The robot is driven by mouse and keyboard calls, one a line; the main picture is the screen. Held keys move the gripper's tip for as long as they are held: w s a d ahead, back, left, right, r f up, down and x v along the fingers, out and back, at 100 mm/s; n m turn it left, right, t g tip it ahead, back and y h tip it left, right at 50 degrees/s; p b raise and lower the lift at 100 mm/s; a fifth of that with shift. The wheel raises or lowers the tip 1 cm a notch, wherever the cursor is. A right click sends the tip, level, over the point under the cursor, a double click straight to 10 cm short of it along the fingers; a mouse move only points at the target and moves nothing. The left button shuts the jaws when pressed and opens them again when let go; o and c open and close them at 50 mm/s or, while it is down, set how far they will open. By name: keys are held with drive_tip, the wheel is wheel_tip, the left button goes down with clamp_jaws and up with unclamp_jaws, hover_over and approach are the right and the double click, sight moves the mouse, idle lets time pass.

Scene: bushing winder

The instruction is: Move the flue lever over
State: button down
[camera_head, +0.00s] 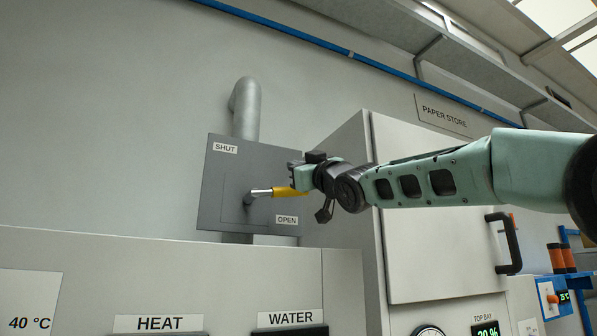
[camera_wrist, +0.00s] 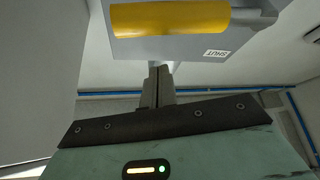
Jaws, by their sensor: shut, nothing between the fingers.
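The flue lever has a yellow grip (camera_head: 288,191) on a metal shaft (camera_head: 261,193). It points right, nearly level, from its pivot on a grey plate (camera_head: 222,190). The plate carries a SHUT label (camera_head: 225,147) at upper left and an OPEN label (camera_head: 286,219) at lower right. My gripper (camera_head: 298,172) is at the right end of the grip, partly hiding it. In the wrist view my shut, empty fingers (camera_wrist: 158,75) point toward the yellow grip (camera_wrist: 170,20), which crosses the top of the picture. I cannot tell whether they touch it.
A grey flue pipe (camera_head: 246,108) rises behind the plate. A large pale cabinet (camera_head: 440,255) with a black door handle (camera_head: 507,243) stands to the right, behind my arm. A lower panel labelled HEAT and WATER (camera_head: 291,318) fills the front. The wall left of the plate is clear.

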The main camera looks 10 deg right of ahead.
drive_tip(key=a+b+v, duration=0.1)
drive_tip(key=b+v, duration=0.4)
drive_tip(key=v, duration=0.5)
drive_tip(key=shift+s+f+b, duration=0.15)
drive_tip(key=shift+s+b, duration=0.05)
drive_tip(key=shift+b, duration=0.2)
